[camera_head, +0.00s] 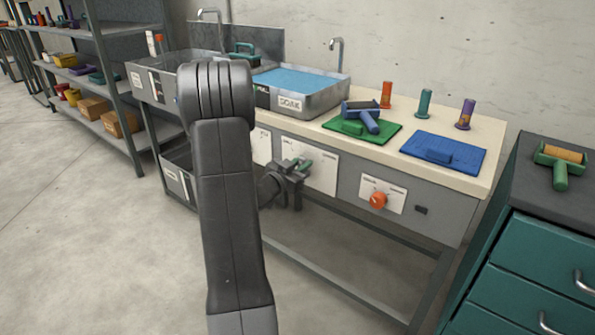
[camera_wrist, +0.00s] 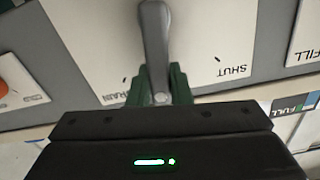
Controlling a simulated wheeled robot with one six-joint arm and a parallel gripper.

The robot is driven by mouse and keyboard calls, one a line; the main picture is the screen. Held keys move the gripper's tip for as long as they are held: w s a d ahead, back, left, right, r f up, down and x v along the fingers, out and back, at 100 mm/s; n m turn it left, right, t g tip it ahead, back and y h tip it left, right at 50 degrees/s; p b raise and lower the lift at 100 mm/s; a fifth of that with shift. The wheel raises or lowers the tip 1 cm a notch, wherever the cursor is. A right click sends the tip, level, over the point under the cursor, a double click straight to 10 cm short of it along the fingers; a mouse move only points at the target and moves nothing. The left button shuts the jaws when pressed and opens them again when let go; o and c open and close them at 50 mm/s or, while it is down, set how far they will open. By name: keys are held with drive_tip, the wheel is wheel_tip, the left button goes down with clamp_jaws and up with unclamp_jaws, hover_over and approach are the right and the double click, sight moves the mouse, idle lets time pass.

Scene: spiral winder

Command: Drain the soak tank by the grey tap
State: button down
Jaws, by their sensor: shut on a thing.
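The soak tank (camera_head: 322,100) is the metal basin labelled SOAK, with blue water showing near its rim. The grey tap (camera_wrist: 154,35) is a lever on a white panel marked DRAIN and SHUT. In the wrist view the lever lies between the two words. DRAIN is partly hidden by my gripper. My gripper (camera_wrist: 161,84), with green fingertips, is shut on the lever's end. In the head view my gripper (camera_head: 300,167) is at the white panel below the bench top, and the grey tap is mostly hidden there.
An orange knob (camera_head: 378,200) is on another panel to the right. A green mat (camera_head: 385,138) and a blue mat (camera_head: 470,158) lie on the bench top. A teal drawer cabinet (camera_head: 545,255) stands at right, shelves (camera_head: 125,55) at left. The floor at left is clear.

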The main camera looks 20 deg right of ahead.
drive_tip(key=shift+s+d+f+m+b, duration=0.2)
drive_tip(key=shift+s+d+m+b, duration=0.15)
drive_tip(key=shift+m+b, duration=0.6)
drive_tip(key=shift+s+d+f+m+b, duration=0.2)
drive_tip(key=shift+s+m+b, duration=0.15)
drive_tip(key=shift+m+b, duration=0.6)
drive_tip(key=c, duration=1.3)
unclamp_jaws()
drive_tip(key=shift+s+a, duration=0.1)
drive_tip(key=p+v, duration=0.3)
drive_tip(key=v, duration=1)
drive_tip(key=shift+s+a, duration=0.2)
